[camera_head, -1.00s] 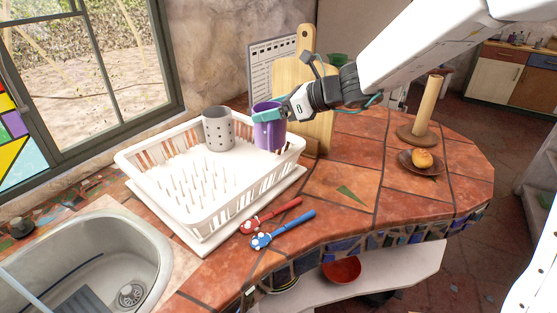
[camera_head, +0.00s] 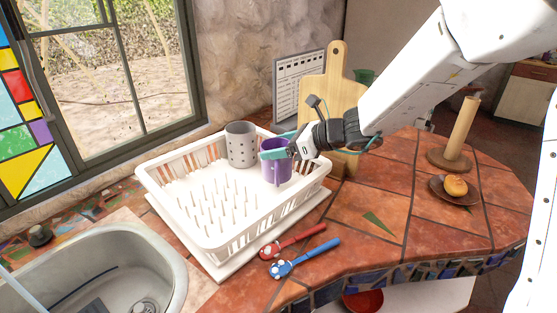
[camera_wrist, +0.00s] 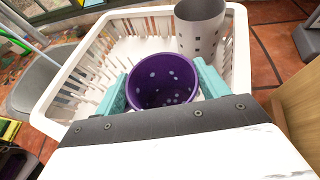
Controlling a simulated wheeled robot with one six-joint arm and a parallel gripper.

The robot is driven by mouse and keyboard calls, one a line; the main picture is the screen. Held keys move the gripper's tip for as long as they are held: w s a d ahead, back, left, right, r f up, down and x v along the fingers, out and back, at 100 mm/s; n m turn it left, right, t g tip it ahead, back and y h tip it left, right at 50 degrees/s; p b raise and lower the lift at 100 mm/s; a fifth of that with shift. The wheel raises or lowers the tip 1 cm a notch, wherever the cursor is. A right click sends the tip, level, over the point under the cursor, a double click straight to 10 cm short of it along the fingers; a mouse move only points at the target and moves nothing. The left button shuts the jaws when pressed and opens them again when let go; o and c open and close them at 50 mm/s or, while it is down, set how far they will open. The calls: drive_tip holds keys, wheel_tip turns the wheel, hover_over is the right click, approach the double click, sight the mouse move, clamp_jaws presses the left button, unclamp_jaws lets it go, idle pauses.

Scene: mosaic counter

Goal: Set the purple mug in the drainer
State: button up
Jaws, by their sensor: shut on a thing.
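The purple mug (camera_head: 277,163) is upright at the back right of the white drainer (camera_head: 212,232), beside the grey holder. My gripper (camera_head: 279,148) is shut on the mug, with teal fingers near its rim. In the wrist view the mug (camera_wrist: 163,82) shows from above between both teal fingers (camera_wrist: 162,90), and its inside looks empty with pale spots. The mug is over or inside the drainer basket (camera_wrist: 60,82). Its base is partly hidden, so I cannot tell whether it touches the drainer floor.
A grey perforated holder (camera_head: 241,145) stands in the drainer just left of the mug. A cutting board (camera_head: 322,100) leans behind. Red (camera_head: 292,241) and blue (camera_head: 305,258) utensils lie in front of the drainer. The sink (camera_head: 100,270) is at the left; drainer pegs are free.

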drive_tip(key=shift+f, duration=1.75)
drive_tip(key=shift+f, duration=0.1)
drive_tip(key=o, duration=1.6)
drive_tip(key=shift+o, duration=0.2)
